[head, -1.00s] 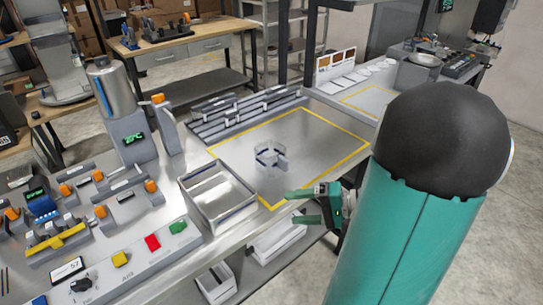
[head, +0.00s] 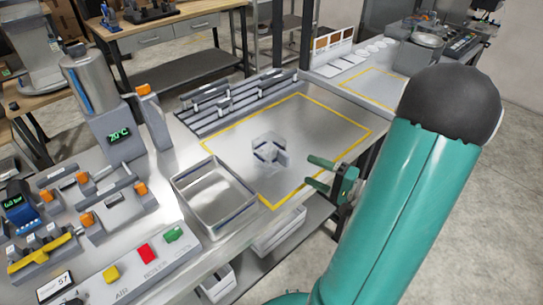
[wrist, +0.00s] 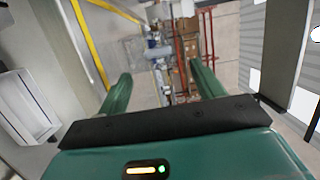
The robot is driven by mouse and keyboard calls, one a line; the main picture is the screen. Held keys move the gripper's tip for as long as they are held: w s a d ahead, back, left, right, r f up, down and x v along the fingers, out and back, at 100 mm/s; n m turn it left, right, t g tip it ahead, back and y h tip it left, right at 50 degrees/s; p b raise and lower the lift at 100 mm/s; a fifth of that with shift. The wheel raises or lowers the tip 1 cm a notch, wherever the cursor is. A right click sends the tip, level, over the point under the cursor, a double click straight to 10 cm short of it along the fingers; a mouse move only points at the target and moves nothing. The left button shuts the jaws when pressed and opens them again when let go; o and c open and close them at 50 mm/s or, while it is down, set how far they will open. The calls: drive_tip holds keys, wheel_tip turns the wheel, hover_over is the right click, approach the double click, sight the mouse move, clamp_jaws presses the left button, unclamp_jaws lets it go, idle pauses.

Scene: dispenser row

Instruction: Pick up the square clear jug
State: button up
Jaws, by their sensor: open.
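The square clear jug (head: 268,152) stands upright inside the yellow outline on the steel bench top, left of my gripper in the head view. It is see-through, with grey-looking edges and a part sticking out at its right side. My gripper (head: 309,170) is open and empty, its green fingers apart and pointing left towards the jug, with a gap between. In the wrist view both fingers of my gripper (wrist: 159,70) are spread. I cannot clearly make out the jug between them there.
A steel tray (head: 214,195) sits left of the jug at the bench's front edge. A stepped grey rack (head: 235,105) stands behind. A dispenser with a metal canister (head: 90,85) and coloured buttons are at left. The outlined area (head: 320,125) around the jug is clear.

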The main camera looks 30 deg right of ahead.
sight(289, 161)
drive_tip(key=x, duration=0.3)
drive_tip(key=shift+w+d+f, duration=0.1)
drive_tip(key=shift+w+f, duration=0.1)
drive_tip(key=shift+w, duration=0.1)
drive_tip(key=shift+s+r, duration=0.1)
drive_tip(key=shift+r, duration=0.05)
drive_tip(key=shift+w+a, duration=0.25)
drive_tip(key=shift+w, duration=0.1)
drive_tip(key=x, duration=0.5)
drive_tip(key=shift+d, duration=0.2)
drive_tip(key=shift+s, duration=0.15)
drive_tip(key=c, duration=1.1)
